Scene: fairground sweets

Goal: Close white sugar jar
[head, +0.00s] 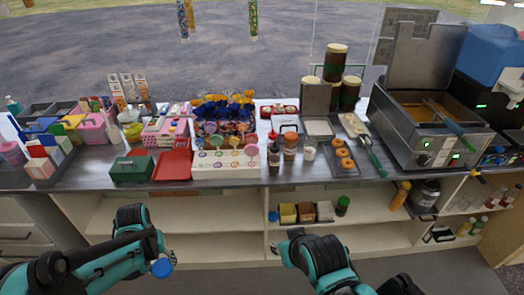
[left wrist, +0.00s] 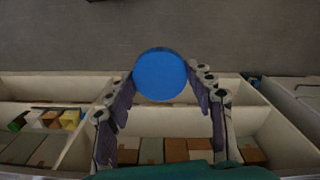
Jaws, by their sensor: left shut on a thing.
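A round blue lid (left wrist: 160,75) sits between the two fingers of my left gripper (left wrist: 161,84), which is shut on it. In the head view the blue lid (head: 162,267) shows low at the left, in front of the shelves, and my left gripper (head: 168,258) is mostly hidden by its arm. A small white jar (head: 309,154) stands on the counter right of the sauce bottles; it looks like the sugar jar, with no lid visible on it. The lid is well apart from it. My right gripper (head: 275,249) is low in front of the shelves, too small to read.
The counter is crowded: a red tray (head: 173,165), a green box (head: 131,169), bottles (head: 274,152) and a fryer (head: 432,125). The shelf (head: 235,212) below holds small boxes (head: 306,212) and a blue-topped item (head: 273,216). Its left part is clear.

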